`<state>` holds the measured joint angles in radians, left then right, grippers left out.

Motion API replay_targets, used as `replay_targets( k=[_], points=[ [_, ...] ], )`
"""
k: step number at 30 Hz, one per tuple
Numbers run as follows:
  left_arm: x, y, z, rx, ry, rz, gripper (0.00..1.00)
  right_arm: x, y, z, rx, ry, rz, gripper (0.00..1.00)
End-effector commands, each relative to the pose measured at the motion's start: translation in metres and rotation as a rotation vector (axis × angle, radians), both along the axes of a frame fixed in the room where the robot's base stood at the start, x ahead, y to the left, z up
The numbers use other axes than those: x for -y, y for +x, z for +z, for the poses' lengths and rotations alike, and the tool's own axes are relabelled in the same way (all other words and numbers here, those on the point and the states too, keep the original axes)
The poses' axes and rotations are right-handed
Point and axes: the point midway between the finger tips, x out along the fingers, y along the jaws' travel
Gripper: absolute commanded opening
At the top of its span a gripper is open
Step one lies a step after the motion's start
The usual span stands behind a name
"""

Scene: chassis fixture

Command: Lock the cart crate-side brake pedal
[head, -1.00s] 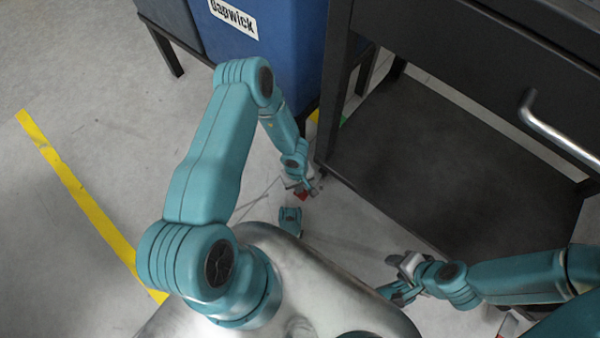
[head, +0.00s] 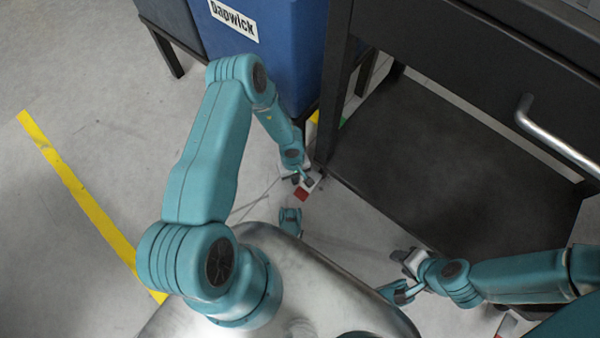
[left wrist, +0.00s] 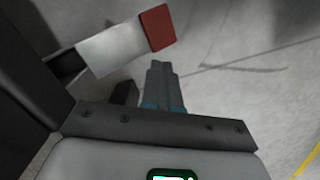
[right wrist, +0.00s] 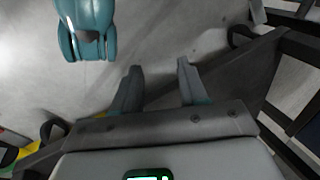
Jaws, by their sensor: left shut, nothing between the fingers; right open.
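The crate-side brake pedal (head: 301,194) is at the cart's near left corner, close to the floor. It has a white arm and a red tip. In the left wrist view its white arm (left wrist: 112,50) runs up and right to the red tip (left wrist: 157,28). My left gripper (head: 306,182) is right at the pedal and partly covers it in the head view. It is shut and empty, with its fingertips (left wrist: 160,68) just below the red tip in the left wrist view; contact cannot be told. My right gripper (head: 398,257) is open and empty near the cart's front edge.
The dark cart (head: 440,170) has a low shelf and a silver handle (head: 555,133). A blue crate (head: 275,60) stands behind my left arm. Another red-and-white pedal (head: 507,325) shows at the lower right. Bare floor with a yellow line (head: 75,190) lies left.

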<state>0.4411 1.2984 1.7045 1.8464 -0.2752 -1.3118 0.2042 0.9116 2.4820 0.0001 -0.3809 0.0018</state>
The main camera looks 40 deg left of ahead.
Motion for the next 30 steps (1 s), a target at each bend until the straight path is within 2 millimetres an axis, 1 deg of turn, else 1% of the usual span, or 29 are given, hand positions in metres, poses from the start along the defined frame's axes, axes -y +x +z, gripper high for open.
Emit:
replay_targets(
  k=[1,3,12,15,18,21,25,30],
  points=[
    [-0.002,0.003,0.021,0.004,0.002,-0.001,0.00,-0.002,-0.007,0.014,-0.021,0.004,0.005,0.43],
    [-0.003,0.004,0.040,0.004,0.003,0.000,0.00,-0.003,-0.014,0.024,-0.043,0.009,0.009,0.43],
    [-0.010,0.007,0.114,0.005,0.002,0.000,0.00,-0.011,-0.022,0.061,-0.059,0.014,0.041,0.43],
    [-0.011,0.008,0.133,0.003,0.001,0.000,0.00,-0.013,-0.025,0.071,-0.064,0.016,0.051,0.43],
    [-0.012,0.009,0.147,0.004,0.002,-0.001,0.00,-0.015,-0.026,0.078,-0.066,0.017,0.057,0.43],
    [-0.013,0.010,0.155,0.002,0.002,0.001,0.00,-0.016,-0.027,0.081,-0.067,0.017,0.060,0.43],
    [-0.014,0.010,0.159,0.003,0.002,-0.001,0.00,-0.016,-0.028,0.082,-0.068,0.017,0.062,0.43],
    [-0.014,0.010,0.158,0.003,0.002,-0.001,0.00,-0.016,-0.028,0.082,-0.068,0.017,0.062,0.43]
  ],
)
